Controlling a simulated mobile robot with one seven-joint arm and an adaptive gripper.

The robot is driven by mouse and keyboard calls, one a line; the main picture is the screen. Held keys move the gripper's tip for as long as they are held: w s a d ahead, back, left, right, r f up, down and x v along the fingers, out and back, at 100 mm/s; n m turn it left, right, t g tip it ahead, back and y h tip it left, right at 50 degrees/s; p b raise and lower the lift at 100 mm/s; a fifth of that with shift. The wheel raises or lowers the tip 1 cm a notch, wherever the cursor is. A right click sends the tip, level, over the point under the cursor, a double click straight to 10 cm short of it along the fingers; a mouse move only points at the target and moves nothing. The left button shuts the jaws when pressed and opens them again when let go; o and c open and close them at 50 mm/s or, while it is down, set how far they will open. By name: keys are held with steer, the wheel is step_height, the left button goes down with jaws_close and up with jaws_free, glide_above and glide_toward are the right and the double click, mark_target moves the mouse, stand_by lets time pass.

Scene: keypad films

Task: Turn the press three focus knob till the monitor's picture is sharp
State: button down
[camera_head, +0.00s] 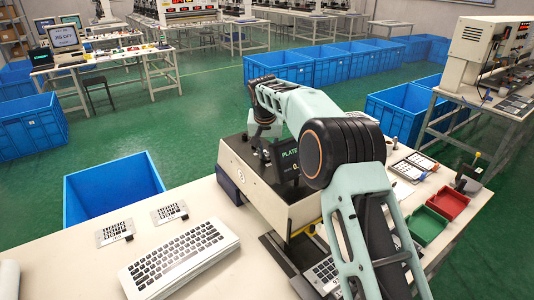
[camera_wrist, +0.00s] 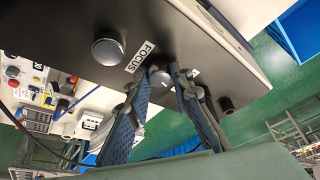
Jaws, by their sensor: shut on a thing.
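Press three, a cream box (camera_head: 262,207) marked with a 3, stands on the bench in the head view. A dark monitor (camera_head: 287,152) on it shows "PLATE" and part of a number; my arm hides the rest, so I cannot judge its sharpness. In the wrist view, a dark panel carries a white FOCUS label (camera_wrist: 140,57). My gripper (camera_wrist: 158,80) has its two fingers on either side of a small grey knob (camera_wrist: 160,74) right of the label and is shut on it. The knob is largely hidden between the fingertips.
A larger round knob (camera_wrist: 108,51) sits left of the label, and a small dark knob (camera_wrist: 226,103) sits to the right. On the bench are a white keyboard (camera_head: 180,262), perforated plates (camera_head: 115,232), a red tray (camera_head: 448,202) and a green tray (camera_head: 426,226). A blue crate (camera_head: 115,187) stands beyond the bench.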

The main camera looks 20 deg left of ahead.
steer(key=shift+n, duration=0.4)
steer(key=c, duration=1.7)
jaws_free()
steer(key=v, duration=1.2)
steer(key=shift+d, duration=0.2)
